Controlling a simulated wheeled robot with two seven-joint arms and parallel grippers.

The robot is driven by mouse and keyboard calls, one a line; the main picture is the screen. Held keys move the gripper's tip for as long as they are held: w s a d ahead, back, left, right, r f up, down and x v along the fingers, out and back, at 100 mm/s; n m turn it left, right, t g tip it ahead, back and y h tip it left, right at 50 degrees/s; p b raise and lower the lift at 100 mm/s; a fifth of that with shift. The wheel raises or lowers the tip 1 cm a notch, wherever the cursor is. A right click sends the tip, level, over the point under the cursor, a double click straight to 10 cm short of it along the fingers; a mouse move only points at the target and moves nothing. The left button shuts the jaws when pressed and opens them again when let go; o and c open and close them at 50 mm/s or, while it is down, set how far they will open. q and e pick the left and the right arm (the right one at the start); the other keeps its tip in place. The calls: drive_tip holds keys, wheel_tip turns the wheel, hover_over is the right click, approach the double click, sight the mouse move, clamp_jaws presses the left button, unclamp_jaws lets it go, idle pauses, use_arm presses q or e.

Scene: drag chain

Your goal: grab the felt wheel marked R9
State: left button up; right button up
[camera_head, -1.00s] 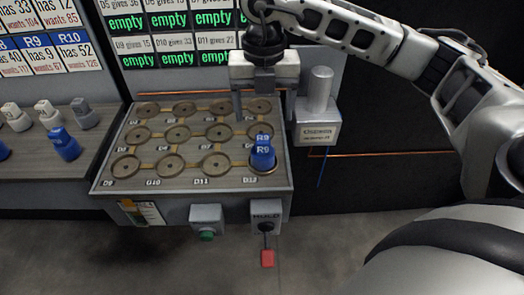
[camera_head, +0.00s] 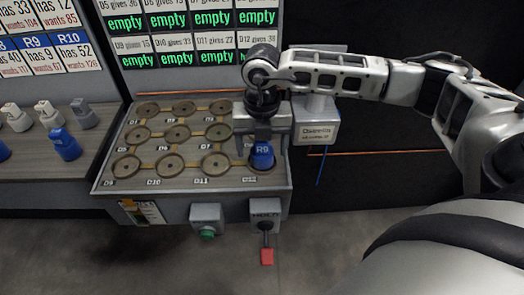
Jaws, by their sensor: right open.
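The blue felt wheel marked R9 (camera_head: 262,156) stands upright in the front right dock of the wooden board (camera_head: 130,178), beside the label D12. My right gripper (camera_head: 262,140) is right above it, pointing down, with its fingers at the top of the wheel. The gripper is open. I cannot tell whether a finger touches the wheel. My left gripper does not show.
The board's other round docks are empty. A grey box with a post (camera_head: 316,125) stands right of the board. A green button (camera_head: 207,234) and a red-handled HOLD lever (camera_head: 266,255) are below its front. More wheels (camera_head: 65,145) stand on the left shelf.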

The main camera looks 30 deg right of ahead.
drive_tip(key=c, duration=1.1)
drive_tip(key=shift+c, duration=0.2)
drive_tip(key=shift+r, duration=0.15)
